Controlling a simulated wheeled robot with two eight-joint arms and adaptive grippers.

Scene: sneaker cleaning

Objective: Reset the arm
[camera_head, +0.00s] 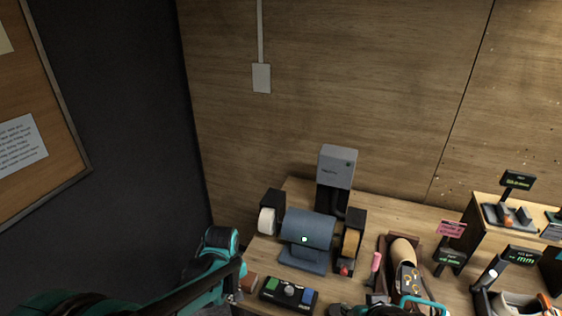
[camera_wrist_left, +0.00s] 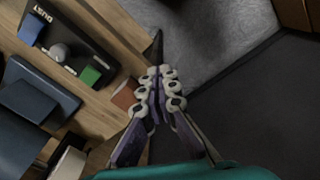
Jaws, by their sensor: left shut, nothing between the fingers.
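My left arm, teal and black, comes in from the lower left in the head view. Its gripper (camera_head: 237,297) is at the left front edge of the workbench (camera_head: 395,222), beside a small brown block (camera_head: 249,282). In the left wrist view the gripper (camera_wrist_left: 160,74) has its fingers together with nothing between them, and the block (camera_wrist_left: 124,95) is just left of the fingertips. Part of my right arm, a teal piece, shows at the bottom edge of the head view. I cannot make out its fingers there.
A blue-grey grinder (camera_head: 307,232) with wheels stands on the bench, with a grey box unit (camera_head: 337,167) behind. In front is a button panel (camera_head: 289,293). A shoe (camera_head: 404,262), a pink-handled tool (camera_head: 375,264) and a raised shelf (camera_head: 486,228) are right.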

